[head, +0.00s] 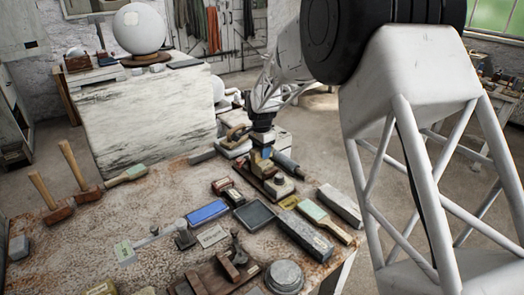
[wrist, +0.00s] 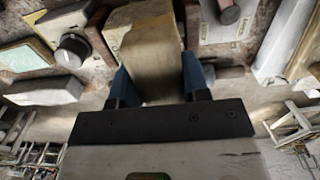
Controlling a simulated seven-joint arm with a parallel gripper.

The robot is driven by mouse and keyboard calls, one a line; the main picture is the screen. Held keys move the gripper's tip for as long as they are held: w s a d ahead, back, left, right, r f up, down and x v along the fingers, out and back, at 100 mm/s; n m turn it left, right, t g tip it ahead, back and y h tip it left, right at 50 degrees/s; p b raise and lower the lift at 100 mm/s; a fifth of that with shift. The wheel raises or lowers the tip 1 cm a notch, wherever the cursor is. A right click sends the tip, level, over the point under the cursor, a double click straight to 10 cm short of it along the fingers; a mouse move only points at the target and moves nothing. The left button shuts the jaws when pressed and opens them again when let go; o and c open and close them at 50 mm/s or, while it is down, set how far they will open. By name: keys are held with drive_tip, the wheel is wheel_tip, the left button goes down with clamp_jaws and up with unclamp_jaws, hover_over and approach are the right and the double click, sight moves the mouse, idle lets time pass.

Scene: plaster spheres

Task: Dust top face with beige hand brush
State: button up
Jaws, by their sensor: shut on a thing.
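My gripper (wrist: 152,84) is shut on a beige, block-like thing, which I take to be the beige hand brush (wrist: 148,45). It sits between the blue fingers in the wrist view; I cannot make out bristles. In the head view my gripper (head: 262,140) is over the far right part of the workbench, and the beige brush (head: 262,163) shows just below it, among tools. I cannot tell whether it touches what is under it. A large white block (head: 150,115) with a pale flat top stands behind the bench. A white plaster sphere (head: 140,30) rests on it.
The stained workbench (head: 110,235) holds two mallets (head: 75,170), a blue box (head: 207,212), a dark slab (head: 254,215), a green-topped brush (head: 322,220), a long grey bar (head: 303,235) and a round metal tin (head: 284,276).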

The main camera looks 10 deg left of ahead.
drive_tip(key=shift+s+a, duration=0.65)
drive_tip(key=shift+s, duration=0.05)
drive_tip(key=shift+f, duration=0.1)
drive_tip(key=shift+w+d, duration=0.75)
drive_tip(key=shift+w, duration=0.05)
drive_tip(key=shift+w+d, duration=0.1)
drive_tip(key=shift+d, duration=0.05)
idle(0.3)
drive_tip(key=shift+w+d, duration=0.65)
idle(0.5)
drive_tip(key=shift+s+a, duration=0.75)
drive_tip(key=shift+a, duration=0.05)
